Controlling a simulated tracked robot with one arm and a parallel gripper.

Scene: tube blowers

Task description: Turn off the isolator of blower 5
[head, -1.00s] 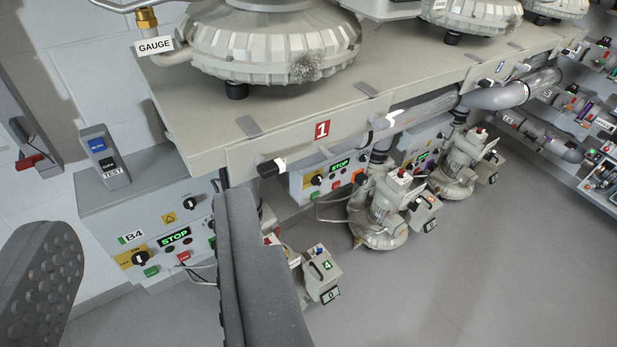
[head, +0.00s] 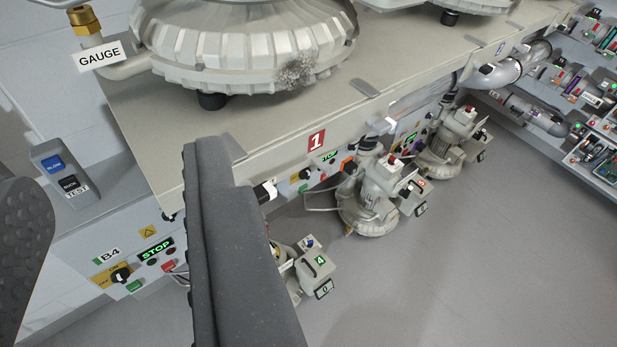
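My gripper (head: 120,200) is open and empty, with one dark grey finger at the left edge and the other across the centre left. Between the fingers, further off, is a control panel marked B4 (head: 108,256). It has a black rotary knob (head: 121,275) on a yellow plate and a lit green STOP display. A second panel, under the bench, has a black knob (head: 305,174), a green STOP display (head: 326,157) and coloured buttons. Its blower number cannot be read, and no label for blower 5 is readable. The right finger and bench hide part of these panels.
The beige bench (head: 270,110) carries large ribbed housings (head: 235,45) and a red 1 plate (head: 316,140). Small blowers (head: 370,200) stand below it, one beside a box marked 4 (head: 318,263). A blue-and-black TEST switch (head: 68,178) is at left. The floor (head: 440,270) at right is clear.

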